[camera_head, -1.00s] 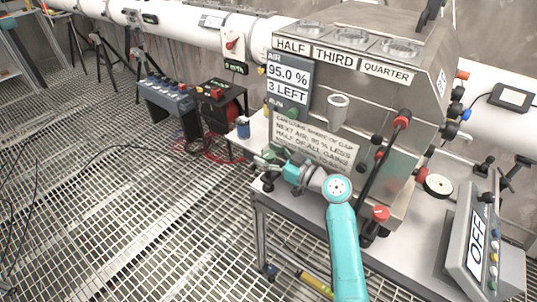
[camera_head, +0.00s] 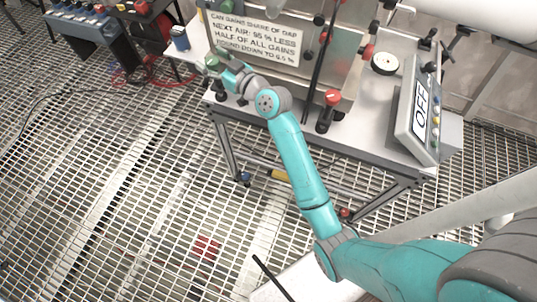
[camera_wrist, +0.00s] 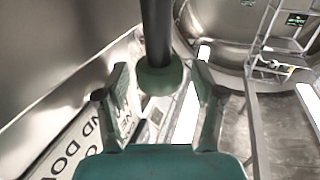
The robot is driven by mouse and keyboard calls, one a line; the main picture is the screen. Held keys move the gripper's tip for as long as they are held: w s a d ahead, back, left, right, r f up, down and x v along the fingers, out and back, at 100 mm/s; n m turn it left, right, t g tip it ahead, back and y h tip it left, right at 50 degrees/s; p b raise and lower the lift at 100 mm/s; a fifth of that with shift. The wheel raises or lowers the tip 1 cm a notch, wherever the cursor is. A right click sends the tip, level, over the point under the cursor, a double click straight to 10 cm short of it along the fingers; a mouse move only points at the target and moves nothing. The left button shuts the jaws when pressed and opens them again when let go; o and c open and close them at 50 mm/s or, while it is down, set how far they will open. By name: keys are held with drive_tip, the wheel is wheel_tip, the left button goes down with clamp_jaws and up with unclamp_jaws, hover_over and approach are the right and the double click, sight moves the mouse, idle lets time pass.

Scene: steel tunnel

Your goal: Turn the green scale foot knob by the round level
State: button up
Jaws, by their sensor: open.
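A green round knob (camera_wrist: 160,76) on the end of a dark rod shows in the wrist view, between the two fingers of my gripper (camera_wrist: 158,84). The fingers are open on either side of it; I cannot tell whether they touch it. In the head view a small green knob (camera_head: 212,61) sits at the tip of my gripper (camera_head: 222,66), at the left end of the steel bench. I cannot make out the round level in either current view.
A lettered sign (camera_head: 255,38) stands just behind my gripper. A red-topped post (camera_head: 332,98), a white round dial (camera_head: 385,64) and a grey panel reading OFF (camera_head: 420,108) are on the bench (camera_head: 365,125) to the right. A blue can (camera_head: 180,38) stands left. The grated floor is open in front.

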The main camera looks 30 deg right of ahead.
drive_tip(key=shift+m+t+h, duration=0.3)
drive_tip(key=shift+m+h, duration=1.6)
drive_tip(key=shift+h, duration=1.1)
drive_tip(key=s+f, duration=0.3)
drive_tip(key=s, duration=0.6)
drive_tip(key=s+f+g, duration=0.1)
drive_tip(key=s+f, duration=0.2)
drive_tip(key=s, duration=0.7)
drive_tip(key=s+f+y, duration=0.1)
drive_tip(key=s+f, duration=0.2)
drive_tip(key=s, duration=0.7)
drive_tip(key=shift+s+a+f+n, duration=0.2)
drive_tip(key=shift+a+f+n, duration=0.05)
drive_tip(key=shift+f+n, duration=0.15)
drive_tip(key=s+r+g, duration=0.2)
drive_tip(key=s, duration=2.2)
drive_tip(key=shift+s+d+r, duration=0.15)
drive_tip(key=shift+s+d, duration=0.05)
drive_tip(key=shift+s, duration=0.05)
